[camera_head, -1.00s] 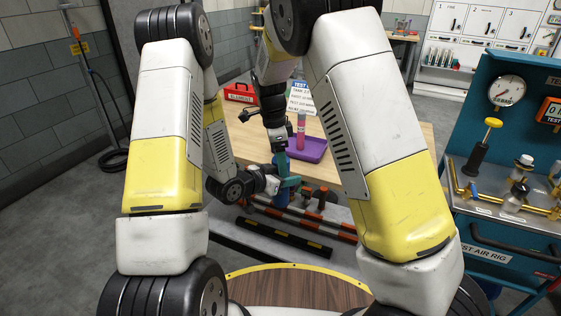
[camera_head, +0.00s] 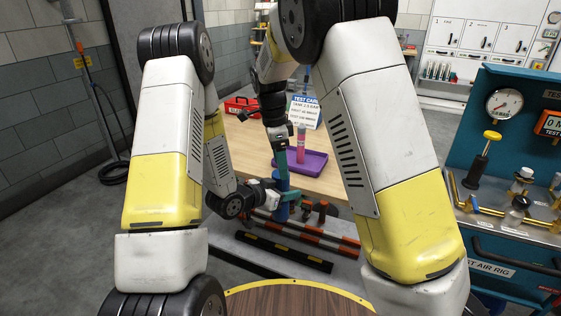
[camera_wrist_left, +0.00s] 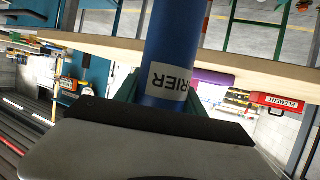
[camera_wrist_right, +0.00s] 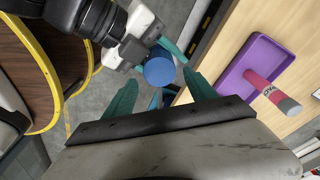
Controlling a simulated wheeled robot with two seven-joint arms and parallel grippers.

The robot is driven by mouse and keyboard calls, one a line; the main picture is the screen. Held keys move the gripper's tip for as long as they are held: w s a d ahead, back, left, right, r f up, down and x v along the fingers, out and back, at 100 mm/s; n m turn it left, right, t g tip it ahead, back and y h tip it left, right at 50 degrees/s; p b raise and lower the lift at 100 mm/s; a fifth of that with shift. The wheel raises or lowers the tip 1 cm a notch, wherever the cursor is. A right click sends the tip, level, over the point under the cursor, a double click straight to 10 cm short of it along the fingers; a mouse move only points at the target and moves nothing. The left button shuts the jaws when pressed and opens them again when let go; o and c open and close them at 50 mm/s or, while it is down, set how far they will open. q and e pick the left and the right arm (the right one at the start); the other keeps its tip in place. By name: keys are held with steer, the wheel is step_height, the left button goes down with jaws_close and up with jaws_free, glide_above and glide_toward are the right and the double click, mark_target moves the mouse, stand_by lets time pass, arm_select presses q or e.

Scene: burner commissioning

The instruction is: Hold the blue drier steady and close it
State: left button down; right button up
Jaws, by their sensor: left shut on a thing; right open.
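The blue drier (camera_head: 281,212) stands roughly upright off the table's front edge in the head view. My left gripper (camera_head: 287,196) is shut around it. In the left wrist view the drier (camera_wrist_left: 176,55) is a blue cylinder with a white label ending in "RIER", between the teal fingers. In the right wrist view its round blue top (camera_wrist_right: 159,71) faces the camera. My right gripper (camera_wrist_right: 160,93) is open above the drier, its fingers spread either side of that top and apart from it. Whether a separate cap sits on the drier cannot be told.
A purple tray (camera_head: 314,167) holding a pink-red cylinder (camera_head: 301,146) lies on the wooden table (camera_head: 240,140). A red case (camera_head: 236,104) and a test card (camera_head: 304,112) are behind. Striped bars (camera_head: 300,240) lie below the drier. The test air rig (camera_head: 500,230) stands at right.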

steer(key=n, duration=0.4)
steer(key=shift+r, duration=0.1)
steer(key=n, duration=0.7)
steer(key=shift+r, duration=0.15)
steer(key=n, duration=0.6)
steer(key=shift+r+y, duration=0.2)
steer(key=shift+y, duration=0.1)
steer(key=n, duration=0.4)
steer(key=shift+r, duration=0.1)
steer(key=n, duration=0.4)
steer(key=shift+r+n, duration=0.15)
steer(key=shift+n, duration=0.25)
steer(key=n, duration=0.6)
steer(key=shift+r+y, duration=0.3)
steer(key=n, duration=0.4)
steer(key=shift+r+n, duration=0.2)
steer(key=shift+n, duration=0.2)
steer(key=n, duration=0.6)
steer(key=shift+r, duration=0.25)
steer(key=shift+f, duration=0.1)
